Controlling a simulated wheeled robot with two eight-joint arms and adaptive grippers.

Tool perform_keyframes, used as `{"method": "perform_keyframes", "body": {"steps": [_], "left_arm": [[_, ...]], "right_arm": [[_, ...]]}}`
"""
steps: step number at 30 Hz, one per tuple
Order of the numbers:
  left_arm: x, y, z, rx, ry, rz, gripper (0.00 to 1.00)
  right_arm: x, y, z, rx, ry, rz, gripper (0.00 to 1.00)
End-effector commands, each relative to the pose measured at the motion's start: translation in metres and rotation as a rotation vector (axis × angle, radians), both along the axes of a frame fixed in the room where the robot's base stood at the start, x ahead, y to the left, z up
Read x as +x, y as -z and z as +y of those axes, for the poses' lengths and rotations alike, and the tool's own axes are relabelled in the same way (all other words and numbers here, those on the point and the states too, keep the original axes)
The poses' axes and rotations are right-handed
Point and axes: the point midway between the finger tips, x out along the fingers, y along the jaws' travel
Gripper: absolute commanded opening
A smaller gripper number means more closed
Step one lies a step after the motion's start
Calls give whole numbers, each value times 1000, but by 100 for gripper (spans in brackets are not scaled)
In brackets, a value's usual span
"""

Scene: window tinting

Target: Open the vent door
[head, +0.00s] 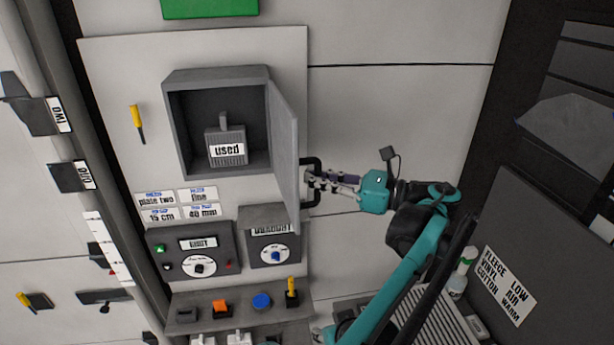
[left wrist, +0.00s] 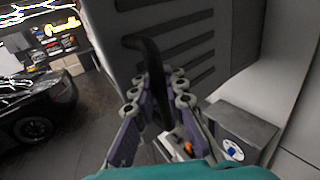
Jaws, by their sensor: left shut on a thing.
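The grey vent door (head: 285,155) stands swung out from the right edge of a grey wall box (head: 217,75), and the box interior is exposed. A dark bar handle (head: 317,164) sits on the door's outer face. My left gripper (head: 311,182) is at the handle, to the right of the door, with its fingers shut on it. In the left wrist view, the fingers (left wrist: 157,95) close around the dark handle (left wrist: 146,45), in front of the slotted door face (left wrist: 180,42). My right gripper is not seen.
Inside the box is a grey block labelled "used" (head: 226,150). Below are a control panel with a dial (head: 199,263), a second dial box (head: 273,253) and a shelf (head: 215,298) with small items. The wall right of my gripper is bare.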

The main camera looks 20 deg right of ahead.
Motion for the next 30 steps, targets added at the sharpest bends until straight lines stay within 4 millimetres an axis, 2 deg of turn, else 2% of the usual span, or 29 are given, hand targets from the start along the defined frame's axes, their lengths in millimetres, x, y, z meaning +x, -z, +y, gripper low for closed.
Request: {"method": "perform_keyframes", "body": {"steps": [15,16,18,27,30], "left_arm": [[-1,0,-4,0,-12,0,0],[-1,0,-4,0,-12,0,15],[0,0,-4,0,-12,0,34],[0,-1,-3,1,-11,-1,34],[0,-7,-3,1,-11,-1,34]], "right_arm": [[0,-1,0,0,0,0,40],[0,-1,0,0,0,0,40],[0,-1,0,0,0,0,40],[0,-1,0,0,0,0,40],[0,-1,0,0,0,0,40]]}}
